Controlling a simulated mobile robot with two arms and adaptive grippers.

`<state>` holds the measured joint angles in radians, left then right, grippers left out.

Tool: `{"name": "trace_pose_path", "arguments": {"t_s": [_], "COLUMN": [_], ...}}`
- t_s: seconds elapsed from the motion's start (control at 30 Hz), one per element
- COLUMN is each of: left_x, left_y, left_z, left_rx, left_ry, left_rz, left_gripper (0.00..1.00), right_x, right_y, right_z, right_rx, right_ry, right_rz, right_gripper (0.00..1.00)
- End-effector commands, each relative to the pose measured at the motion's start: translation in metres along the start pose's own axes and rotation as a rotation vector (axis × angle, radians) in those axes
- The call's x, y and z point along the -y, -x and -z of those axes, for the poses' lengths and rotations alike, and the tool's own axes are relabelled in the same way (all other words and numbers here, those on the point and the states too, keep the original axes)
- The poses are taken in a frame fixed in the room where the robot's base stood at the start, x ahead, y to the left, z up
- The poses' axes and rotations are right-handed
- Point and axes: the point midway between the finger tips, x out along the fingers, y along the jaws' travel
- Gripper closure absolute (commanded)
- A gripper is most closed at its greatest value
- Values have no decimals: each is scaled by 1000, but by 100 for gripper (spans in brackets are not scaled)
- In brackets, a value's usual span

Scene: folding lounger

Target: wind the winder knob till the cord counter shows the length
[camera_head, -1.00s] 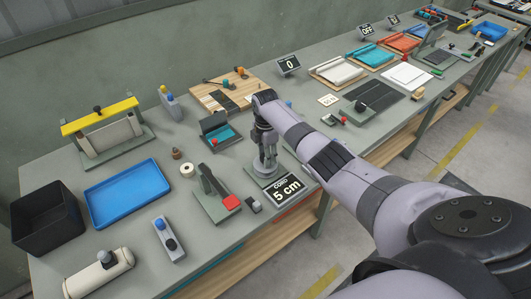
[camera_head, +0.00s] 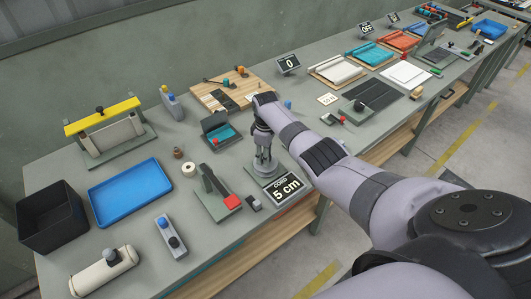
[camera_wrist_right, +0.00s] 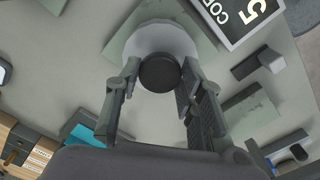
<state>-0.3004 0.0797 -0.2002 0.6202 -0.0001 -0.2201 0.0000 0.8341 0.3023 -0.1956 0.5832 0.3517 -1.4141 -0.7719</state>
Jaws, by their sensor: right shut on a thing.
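The cord counter (camera_head: 286,188) is a dark sign that reads "CORD 5 cm"; it also shows, cut off, in the right wrist view (camera_wrist_right: 235,18). Beside it stands the winder, with a pale round drum seen from above in the right wrist view (camera_wrist_right: 150,38) and a dark round winder knob (camera_wrist_right: 159,73) on it. My right gripper (camera_wrist_right: 156,84) points down over the winder and is shut on the knob, one finger at each side. In the head view my right gripper (camera_head: 264,160) hides most of the winder. My left gripper is not in view.
A wooden board (camera_head: 235,92) is behind.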

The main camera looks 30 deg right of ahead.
Motion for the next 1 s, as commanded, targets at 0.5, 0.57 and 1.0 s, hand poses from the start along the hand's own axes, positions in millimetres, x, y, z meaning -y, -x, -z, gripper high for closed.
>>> {"name": "trace_pose_path", "arguments": {"t_s": [0.5, 0.57, 1.0], "left_x": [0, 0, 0], "left_y": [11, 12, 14], "left_z": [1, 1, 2], "left_rx": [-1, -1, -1], "left_ry": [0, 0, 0], "left_rz": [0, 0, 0], "left_gripper": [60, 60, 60], "right_x": [-1, -1, -2], "right_y": [3, 3, 2], "right_z": [1, 1, 1], "right_rx": [-4, -4, -5], "right_ry": [-491, -549, -966], "right_rz": [-3, -2, -3], "right_gripper": [92, 92, 92]}}
